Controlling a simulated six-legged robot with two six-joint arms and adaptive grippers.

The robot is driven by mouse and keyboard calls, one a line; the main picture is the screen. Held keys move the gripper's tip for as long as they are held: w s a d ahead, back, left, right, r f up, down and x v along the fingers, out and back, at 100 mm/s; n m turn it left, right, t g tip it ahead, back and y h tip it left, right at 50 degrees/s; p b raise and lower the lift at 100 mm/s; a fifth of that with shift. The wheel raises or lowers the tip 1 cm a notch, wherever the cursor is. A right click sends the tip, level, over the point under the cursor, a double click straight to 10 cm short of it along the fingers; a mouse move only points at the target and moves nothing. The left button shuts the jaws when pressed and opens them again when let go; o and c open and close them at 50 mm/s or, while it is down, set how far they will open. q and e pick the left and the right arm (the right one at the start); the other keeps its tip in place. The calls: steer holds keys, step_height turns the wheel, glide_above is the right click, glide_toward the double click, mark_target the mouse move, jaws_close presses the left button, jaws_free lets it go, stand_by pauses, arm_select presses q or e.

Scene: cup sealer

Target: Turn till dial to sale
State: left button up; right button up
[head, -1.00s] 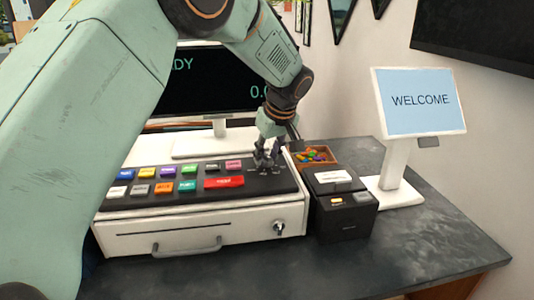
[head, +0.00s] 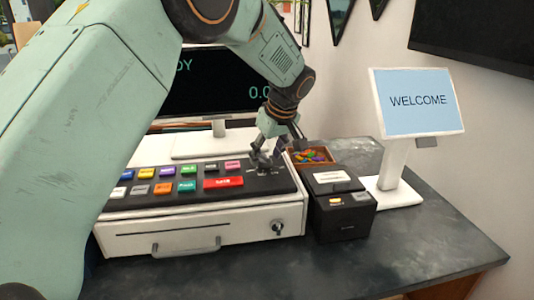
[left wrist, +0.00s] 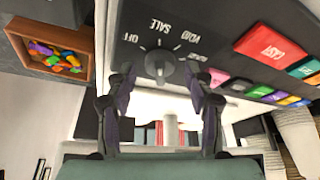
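The till's dial (left wrist: 160,66) is a grey knob on the black key panel, with white marks OFF, SALE, VOID and a fourth, partly hidden label around it. I cannot tell for sure which mark it points to. My left gripper (head: 264,161) is over the right end of the panel in the head view and hides most of the dial there. In the left wrist view its two dark fingers (left wrist: 158,84) are apart, one on each side of the dial. The fingers look open, with gaps to the knob. My right gripper is in neither view.
Coloured keys, including a red one (head: 223,183), lie left of the dial. A wooden tray of colourful sweets (head: 312,156) and a black printer (head: 342,208) stand right of the till. A WELCOME screen (head: 418,101) stands further right. The front counter is clear.

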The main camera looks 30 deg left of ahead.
arm_select(q)
steer(key=shift+w+a, duration=0.1)
steer(key=shift+r, duration=0.15)
steer(key=v, duration=1.1)
steer(key=shift+r, duration=0.3)
